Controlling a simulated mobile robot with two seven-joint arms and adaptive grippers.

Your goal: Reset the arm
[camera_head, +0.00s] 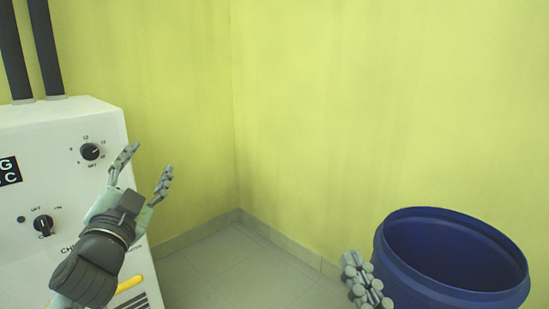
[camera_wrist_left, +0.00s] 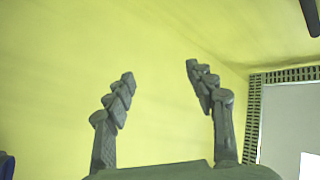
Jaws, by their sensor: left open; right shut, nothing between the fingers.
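My left gripper (camera_head: 146,164) is raised in front of the white machine at the left of the head view. Its two fingers are spread apart with nothing between them. In the left wrist view the same gripper (camera_wrist_left: 160,85) points at bare yellow wall. My right gripper (camera_head: 365,282) shows at the bottom of the head view, just left of the blue barrel. Its fingers are together and hold nothing. The rest of my right arm is out of the picture.
The white machine (camera_head: 60,130) has black knobs (camera_head: 90,151) and two dark pipes (camera_head: 47,50) on top. An open blue barrel (camera_head: 450,285) stands at the lower right. Tiled floor (camera_head: 235,270) between them is clear. Yellow walls meet at a corner behind.

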